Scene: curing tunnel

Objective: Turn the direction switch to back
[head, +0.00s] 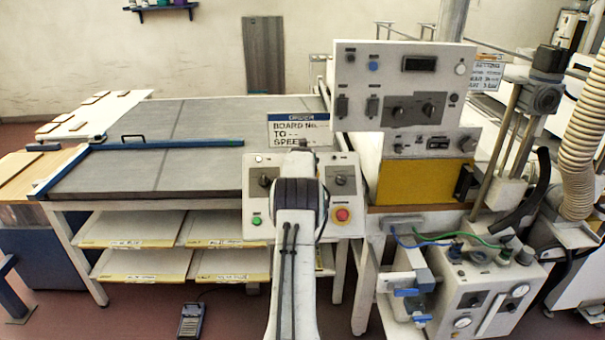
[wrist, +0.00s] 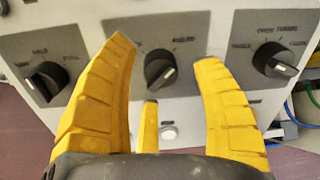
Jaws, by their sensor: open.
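A black rotary switch (wrist: 160,68) on a grey plate stands in the middle of the wrist view, seen between my yellow fingers. Its label above is blurred and seems to read "AHEAD"; I cannot surely tell that this is the direction switch. My gripper (wrist: 165,52) is open around it, with nothing visibly held. Whether a finger touches the switch cannot be told. In the head view my arm covers the middle of the white control panel (head: 256,205), hiding this switch and my fingertips.
A left knob (wrist: 46,82) and a right knob (wrist: 275,60) flank the middle one. On the panel are a green button (head: 256,221) and a red button (head: 343,215). A taller control box (head: 400,60) stands right.

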